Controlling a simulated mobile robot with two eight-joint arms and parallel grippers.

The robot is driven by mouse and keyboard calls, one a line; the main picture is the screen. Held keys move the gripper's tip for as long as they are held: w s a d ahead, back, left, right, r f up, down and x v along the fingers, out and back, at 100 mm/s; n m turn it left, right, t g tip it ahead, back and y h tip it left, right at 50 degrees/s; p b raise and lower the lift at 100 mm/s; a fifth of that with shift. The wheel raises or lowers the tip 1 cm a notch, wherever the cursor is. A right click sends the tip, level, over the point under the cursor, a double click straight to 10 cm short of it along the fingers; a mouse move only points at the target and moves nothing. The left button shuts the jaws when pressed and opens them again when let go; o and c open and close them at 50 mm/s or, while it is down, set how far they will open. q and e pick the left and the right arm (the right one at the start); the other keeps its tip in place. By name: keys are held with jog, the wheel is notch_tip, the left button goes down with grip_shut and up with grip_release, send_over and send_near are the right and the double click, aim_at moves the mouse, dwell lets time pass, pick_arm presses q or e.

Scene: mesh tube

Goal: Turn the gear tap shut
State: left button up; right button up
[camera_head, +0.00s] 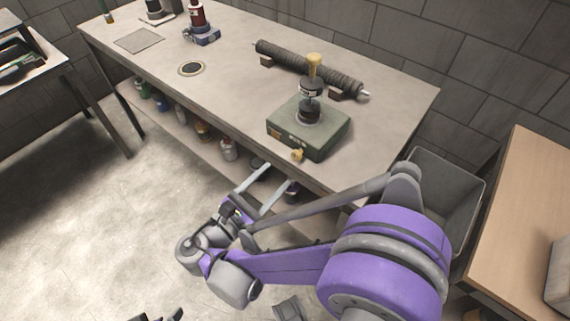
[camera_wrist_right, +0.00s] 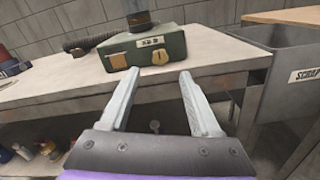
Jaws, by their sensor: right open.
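A green box (camera_head: 310,128) stands on the workbench near its front edge, with a dark and silver round unit (camera_head: 310,98) on top. A small brass-yellow tap (camera_head: 297,155) sticks out of its front face. The tap (camera_wrist_right: 161,57) also shows in the right wrist view, right of an orange-brown plate. My right gripper (camera_head: 279,168) is open and empty, in front of the bench and short of the tap. In the right wrist view its fingertips (camera_wrist_right: 159,73) are spread below the tap, which appears between them. I cannot make out my left gripper.
The workbench (camera_head: 225,95) has a front edge just beyond my fingers. A ribbed dark roll (camera_head: 305,68) lies behind the box. Bottles (camera_head: 228,149) stand on the shelf below. A grey scrap bin (camera_wrist_right: 285,75) is at the right.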

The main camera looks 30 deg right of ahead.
jog(key=v, duration=0.3)
dwell(0.6)
